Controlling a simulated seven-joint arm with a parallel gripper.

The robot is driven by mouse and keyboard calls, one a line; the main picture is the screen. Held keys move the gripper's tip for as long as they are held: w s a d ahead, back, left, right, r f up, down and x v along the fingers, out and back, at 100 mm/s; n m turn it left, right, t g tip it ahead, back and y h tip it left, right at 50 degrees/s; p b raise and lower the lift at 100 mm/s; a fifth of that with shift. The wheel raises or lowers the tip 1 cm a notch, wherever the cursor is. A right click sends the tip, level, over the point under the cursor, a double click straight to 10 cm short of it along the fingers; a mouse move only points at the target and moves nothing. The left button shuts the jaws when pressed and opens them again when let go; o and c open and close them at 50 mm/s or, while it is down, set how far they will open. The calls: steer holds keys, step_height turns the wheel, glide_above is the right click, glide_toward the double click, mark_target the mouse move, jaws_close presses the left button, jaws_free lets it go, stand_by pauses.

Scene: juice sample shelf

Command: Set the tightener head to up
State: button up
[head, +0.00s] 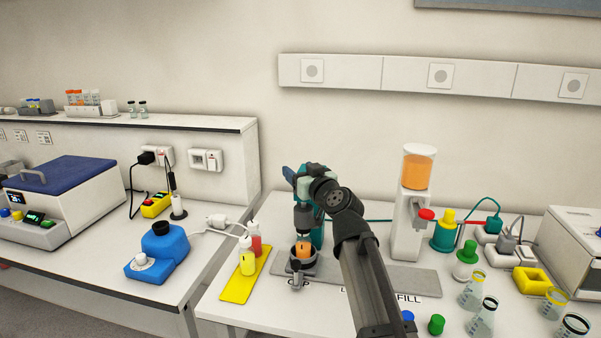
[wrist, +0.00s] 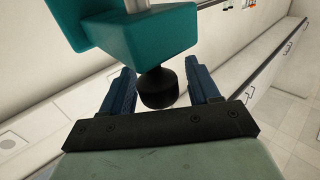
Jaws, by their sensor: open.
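The tightener is a teal machine (head: 318,236) on the right-hand bench, with a grey chuck (head: 303,218) above an orange container (head: 304,249) in a dark holder. In the wrist view, its teal head (wrist: 150,38) fills the top, with a black round knob (wrist: 158,90) on it. My gripper (wrist: 157,72) is open, with its blue fingers either side of the knob. A gap shows at the right finger; contact at the left cannot be told. In the head view, my gripper (head: 289,172) is at the top of the tightener and hides most of its head.
A yellow mat (head: 238,288) with red and yellow bottles lies left of the tightener. A dispenser with orange juice (head: 418,170) stands to the right, near flasks and caps. A blue device (head: 160,255) is on the left bench.

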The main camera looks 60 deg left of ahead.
steer(key=shift+c, duration=0.3)
jaws_close()
steer(key=shift+r, duration=1.7)
steer(key=shift+c, duration=1.3)
jaws_free()
steer(key=shift+r, duration=0.1)
steer(key=o, duration=0.3)
steer(key=shift+d, duration=0.1)
